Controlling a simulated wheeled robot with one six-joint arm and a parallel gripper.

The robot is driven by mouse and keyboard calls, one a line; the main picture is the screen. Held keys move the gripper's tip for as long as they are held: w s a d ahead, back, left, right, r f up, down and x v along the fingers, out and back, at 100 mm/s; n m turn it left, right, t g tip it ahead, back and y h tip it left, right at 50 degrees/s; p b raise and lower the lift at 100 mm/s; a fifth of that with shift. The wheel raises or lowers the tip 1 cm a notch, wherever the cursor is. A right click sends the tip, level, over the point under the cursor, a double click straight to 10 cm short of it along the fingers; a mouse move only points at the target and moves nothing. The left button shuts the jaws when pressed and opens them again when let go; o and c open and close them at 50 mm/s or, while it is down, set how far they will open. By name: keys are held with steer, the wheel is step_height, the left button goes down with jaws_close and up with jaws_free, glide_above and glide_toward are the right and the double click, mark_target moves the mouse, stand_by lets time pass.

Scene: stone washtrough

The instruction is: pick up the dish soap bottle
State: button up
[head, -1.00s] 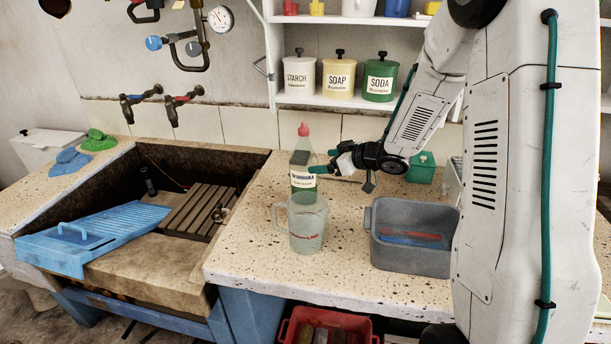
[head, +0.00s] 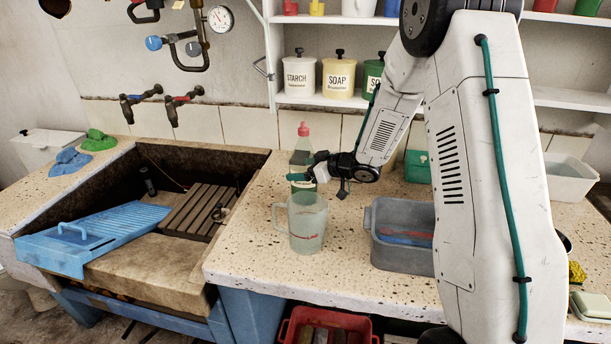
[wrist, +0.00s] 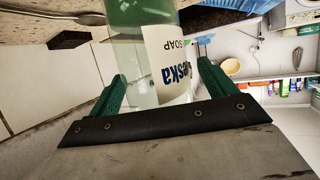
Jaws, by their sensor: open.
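The dish soap bottle (head: 303,150) is clear with green liquid and a pink cap, and stands upright on the speckled counter behind a clear jug (head: 307,222). My gripper (head: 305,178) is at the bottle's label height, and its dark green fingers overlap the bottle in the head view. In the wrist view, the bottle (wrist: 140,45) with its white label lies between the two spread fingers of my gripper (wrist: 165,85). The fingers are open, with a gap showing beside the bottle. The jug hides the bottle's lower part in the head view.
A grey basin (head: 385,255) with a blue and a red item inside stands to the right of the jug. The stone trough (head: 120,262) with a blue washboard (head: 90,238) is at left. A shelf with canisters (head: 299,76) hangs behind.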

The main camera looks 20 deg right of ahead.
steer(key=c, duration=1.3)
steer(key=shift+o, duration=0.2)
steer(key=shift+r, duration=0.15)
